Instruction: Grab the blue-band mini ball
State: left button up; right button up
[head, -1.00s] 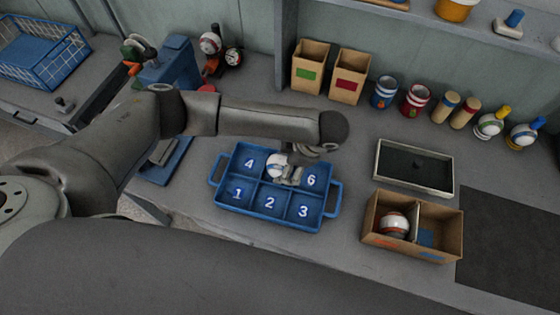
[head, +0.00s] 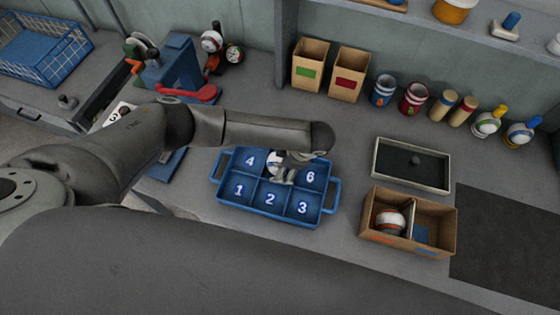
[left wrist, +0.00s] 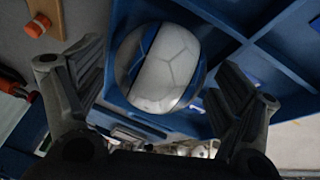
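The blue-band mini ball (head: 273,162) is white with a blue stripe. It sits in the back middle compartment of the blue numbered tray (head: 333,200), and the gripper partly hides it in the head view. My left gripper (head: 287,178) is over that compartment, close to the ball. In the left wrist view the ball (left wrist: 165,68) lies between and beyond the two spread fingers of my left gripper (left wrist: 160,105). The fingers look apart from the ball, with a gap on both sides. My right gripper does not show.
A cardboard box (head: 408,243) with an orange-banded ball (head: 389,222) stands right of the tray, before a shallow dark tray (head: 412,165). A blue press (head: 175,66) with a red lever stands at left. Bins, cans and more balls line the back.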

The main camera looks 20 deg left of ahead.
pick_arm(q)
jog(key=c, duration=0.7)
jog(key=shift+c, duration=0.3)
jog(key=shift+r, duration=0.2)
